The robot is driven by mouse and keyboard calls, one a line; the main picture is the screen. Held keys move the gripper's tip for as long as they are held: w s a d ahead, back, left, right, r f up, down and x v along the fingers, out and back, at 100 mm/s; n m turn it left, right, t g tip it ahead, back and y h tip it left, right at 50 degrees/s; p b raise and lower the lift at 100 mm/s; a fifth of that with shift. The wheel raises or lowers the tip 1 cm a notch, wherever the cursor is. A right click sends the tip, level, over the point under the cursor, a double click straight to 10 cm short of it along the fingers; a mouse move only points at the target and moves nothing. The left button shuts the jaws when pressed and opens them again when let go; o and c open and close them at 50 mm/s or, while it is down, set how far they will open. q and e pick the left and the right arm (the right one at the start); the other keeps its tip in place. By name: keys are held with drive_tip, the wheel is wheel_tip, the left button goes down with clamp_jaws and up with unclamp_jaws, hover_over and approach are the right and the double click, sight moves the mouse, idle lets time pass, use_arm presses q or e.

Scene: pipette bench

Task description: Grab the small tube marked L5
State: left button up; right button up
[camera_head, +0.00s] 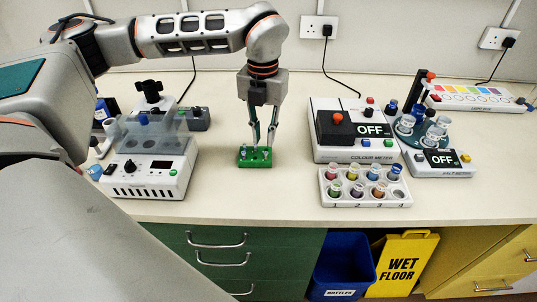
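A small green rack (255,163) stands on the bench in front of my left arm, with a few small tubes or caps in its top. No marking L5 is legible on any of them. My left gripper (264,146) points down at this rack from above. Its two fingers look apart, with the tips at or just above the rack's top and partly covering what stands there. I cannot tell whether a tube is between the tips. My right gripper is not in view.
A white rack (364,200) of several coloured vials and a colour meter (352,146) stand to the right. Another meter (440,169) and a round teal holder are farther right. A white device (150,178) with a clear cover stands left. The bench front is clear.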

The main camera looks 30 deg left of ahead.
sight(266, 153)
use_arm(q)
drive_tip(key=f, duration=0.5)
drive_tip(key=shift+w+d+f+p, duration=0.1)
drive_tip(key=shift+w+f+p, duration=0.2)
drive_tip(key=shift+w+p, duration=0.1)
drive_tip(key=c, duration=0.4)
drive_tip(key=shift+r, duration=0.15)
